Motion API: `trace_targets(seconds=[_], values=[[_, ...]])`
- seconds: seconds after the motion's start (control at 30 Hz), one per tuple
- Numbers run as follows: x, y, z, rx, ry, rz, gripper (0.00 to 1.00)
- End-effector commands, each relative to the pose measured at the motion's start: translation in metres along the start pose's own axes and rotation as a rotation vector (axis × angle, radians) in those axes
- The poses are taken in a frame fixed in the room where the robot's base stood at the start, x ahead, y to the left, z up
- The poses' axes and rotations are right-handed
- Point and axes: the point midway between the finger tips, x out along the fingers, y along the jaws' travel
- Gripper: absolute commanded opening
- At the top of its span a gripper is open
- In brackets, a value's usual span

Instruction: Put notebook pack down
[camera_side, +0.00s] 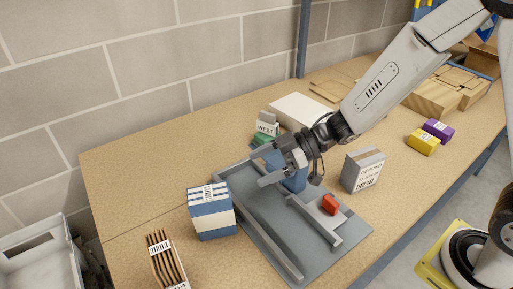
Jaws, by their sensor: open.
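A blue-and-white striped pack (211,214) with a barcode label on top, which looks like the notebook pack, stands upright on the table at the left edge of the grey fixture (262,222). My gripper (264,167) is open above the far end of the fixture, up and to the right of the striped pack and apart from it. A blue block (295,181) shows just behind and below my gripper, partly hidden by it. I cannot tell whether the fingers touch that block.
A red block (329,204) sits on the fixture's right rail. A grey labelled box (363,170) stands right of it. A brown slatted stack (165,258) is at the front left. Yellow (422,142) and purple (438,130) boxes lie right. A white box (299,111) is behind.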

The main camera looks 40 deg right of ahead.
Motion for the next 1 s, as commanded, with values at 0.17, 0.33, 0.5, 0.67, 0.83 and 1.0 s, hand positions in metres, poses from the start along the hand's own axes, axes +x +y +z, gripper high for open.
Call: trace_targets(seconds=[0.17,0.33,0.5,0.67,0.83,1.0], values=[[-0.003,0.0,0.0,0.0,0.001,0.0,1.0],[-0.003,0.0,0.0,0.0,0.0,0.0,1.0],[-0.003,0.0,0.0,0.0,0.0,0.0,1.0],[-0.003,0.001,0.0,0.0,-0.002,0.006,1.0],[-0.008,0.011,0.002,0.007,-0.028,0.074,1.0],[-0.023,0.035,0.011,0.041,-0.105,0.245,1.0]])
